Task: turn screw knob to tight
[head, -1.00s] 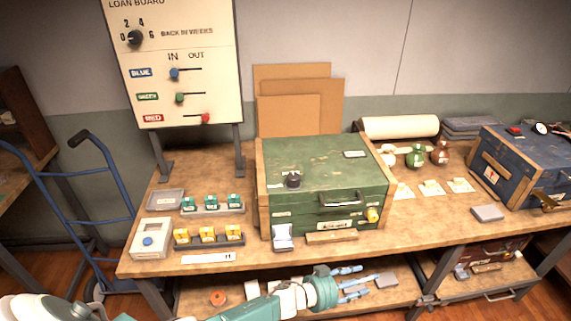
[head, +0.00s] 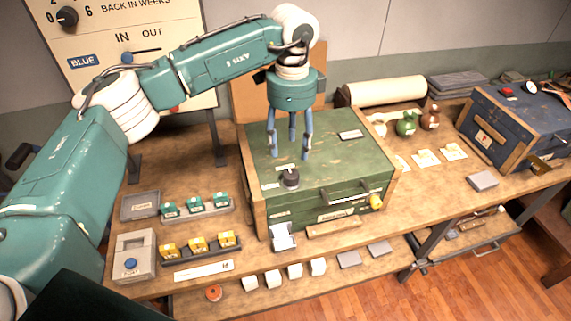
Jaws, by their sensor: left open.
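A green wooden box (head: 340,168) with wooden corner posts sits on the workbench. A black round knob (head: 291,178) stands on its top near the front left, with small pale labels beside it, too small to read. A yellow knob (head: 376,201) is on the box's front at the right. My left gripper (head: 290,152) points down over the box top with its fingers spread open and empty. It is behind and above the black knob in the picture and appears apart from it. My right gripper is not in view.
The loan board (head: 120,40) stands at the back left, partly hidden behind my left arm. Green and yellow small boxes in trays (head: 205,243) lie left of the green box. A blue case (head: 520,125) and a paper roll (head: 385,92) are to the right.

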